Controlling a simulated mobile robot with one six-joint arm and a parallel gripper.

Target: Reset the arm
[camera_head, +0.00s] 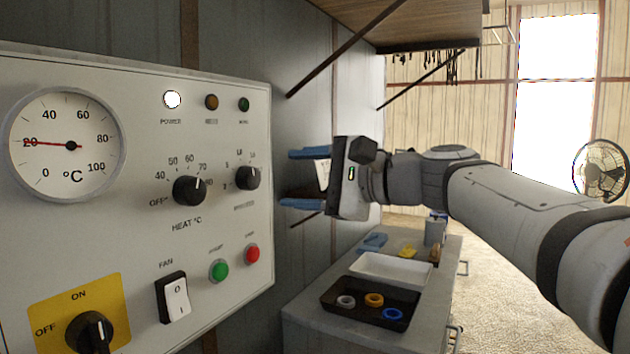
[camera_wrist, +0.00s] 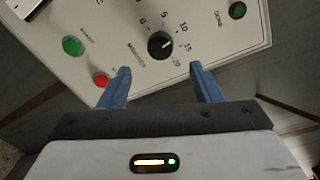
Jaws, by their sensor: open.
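My gripper (camera_head: 305,179) is in the middle of the head view, past the right edge of the control panel (camera_head: 140,130). Its two blue fingers point left and are apart, with nothing between them. In the wrist view the open fingers (camera_wrist: 160,85) point toward the panel (camera_wrist: 210,20). A black timer-type knob (camera_wrist: 161,45) lies ahead of the gap between them. The red button (camera_wrist: 101,79) is near the left finger, and the green button (camera_wrist: 73,46) is farther left. My arm reaches in from the right of the head view.
A grey cabinet (camera_head: 300,318) stands below my gripper. On it are a black tray (camera_head: 335,308) with several rings, a white tray (camera_head: 365,270) and small items. A shelf (camera_head: 420,20) with dark brackets hangs above. A fan (camera_head: 600,170) is at the far right.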

